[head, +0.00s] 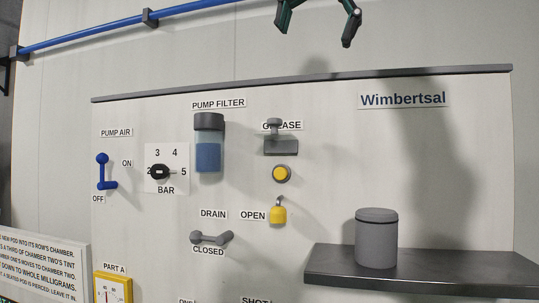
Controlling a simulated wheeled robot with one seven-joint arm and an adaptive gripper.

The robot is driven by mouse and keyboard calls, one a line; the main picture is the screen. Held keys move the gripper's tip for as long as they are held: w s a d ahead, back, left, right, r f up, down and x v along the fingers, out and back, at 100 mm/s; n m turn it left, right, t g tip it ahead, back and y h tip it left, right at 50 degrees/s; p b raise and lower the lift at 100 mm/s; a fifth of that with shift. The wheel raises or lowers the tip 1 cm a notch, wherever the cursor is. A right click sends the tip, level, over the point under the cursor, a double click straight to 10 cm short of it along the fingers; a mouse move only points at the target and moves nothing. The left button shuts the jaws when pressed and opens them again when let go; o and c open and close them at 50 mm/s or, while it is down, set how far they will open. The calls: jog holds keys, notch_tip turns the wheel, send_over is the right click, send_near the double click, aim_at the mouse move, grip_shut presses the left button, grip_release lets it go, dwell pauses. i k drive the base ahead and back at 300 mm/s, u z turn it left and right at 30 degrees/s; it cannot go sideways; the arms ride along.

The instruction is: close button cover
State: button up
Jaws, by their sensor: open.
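A round yellow button (282,173) in a dark ring is on the white panel, under the GREASE label (290,126). Just above the button is a grey, box-like cover (281,147) that looks raised, leaving the button face exposed. A small grey knob (274,123) overlaps the label above the cover. My gripper (318,22) shows at the top edge of the head view, with its two dark fingers spread apart and nothing between them. It is above the panel's top edge in the picture, well apart from the cover. The rest of my gripper is out of view.
A yellow padlock-like piece (278,214) hangs below the button. A blue lever (103,172), a black dial knob (160,172), a filter cup (209,145) and a grey drain handle (211,238) are to the left. A grey canister (376,240) stands on a dark shelf (440,270) at right.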

aim_at(277, 136)
jog(key=k, duration=1.4)
